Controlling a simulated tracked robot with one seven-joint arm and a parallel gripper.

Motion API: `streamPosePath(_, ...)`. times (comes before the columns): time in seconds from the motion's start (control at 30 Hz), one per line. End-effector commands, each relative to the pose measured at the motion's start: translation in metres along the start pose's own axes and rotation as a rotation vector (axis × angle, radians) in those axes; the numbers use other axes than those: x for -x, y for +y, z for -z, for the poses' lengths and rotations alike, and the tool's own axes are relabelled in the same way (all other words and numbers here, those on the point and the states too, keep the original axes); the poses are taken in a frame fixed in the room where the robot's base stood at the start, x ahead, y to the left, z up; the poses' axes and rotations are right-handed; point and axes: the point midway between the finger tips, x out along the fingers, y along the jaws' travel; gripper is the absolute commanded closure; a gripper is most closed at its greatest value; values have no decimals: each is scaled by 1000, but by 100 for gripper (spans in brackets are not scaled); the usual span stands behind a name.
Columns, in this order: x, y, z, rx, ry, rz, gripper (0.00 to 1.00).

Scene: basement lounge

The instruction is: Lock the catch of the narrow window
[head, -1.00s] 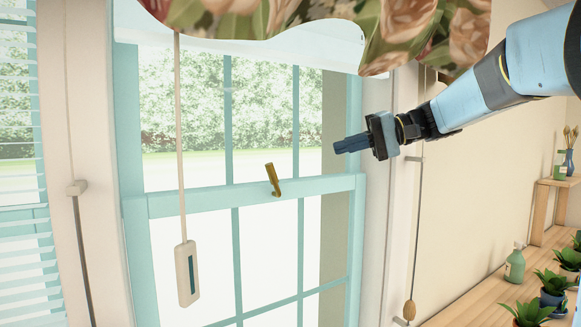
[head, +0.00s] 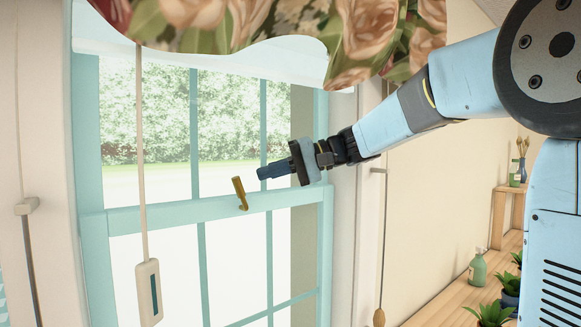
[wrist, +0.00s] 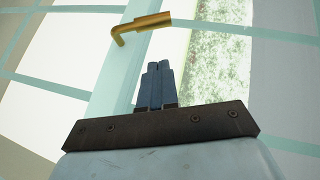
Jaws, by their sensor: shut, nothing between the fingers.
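The narrow window (head: 200,213) has a pale teal frame, and a brass catch (head: 240,193) stands on its middle rail. The catch's lever points up and tilts slightly left. My gripper (head: 262,172) is shut and empty, just right of the catch and a little above the rail, with a small gap between them. In the wrist view the catch (wrist: 142,26) shows beyond the closed blue fingertips (wrist: 158,68), apart from them. Its base on the rail is partly visible.
A cord with a pale oblong pull (head: 149,292) hangs left of the catch, in front of the window. A floral valance (head: 290,35) hangs above. A wooden shelf (head: 455,290) with plants and a green bottle (head: 477,267) is at right.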

Motion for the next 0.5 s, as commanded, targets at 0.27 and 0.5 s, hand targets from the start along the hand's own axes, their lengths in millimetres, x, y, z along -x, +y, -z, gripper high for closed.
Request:
streamPosePath(0.27, -24, 0, -23, 1, 0, 1, 100)
streamPosePath(0.5, -28, 0, -28, 0, 1, 0, 100)
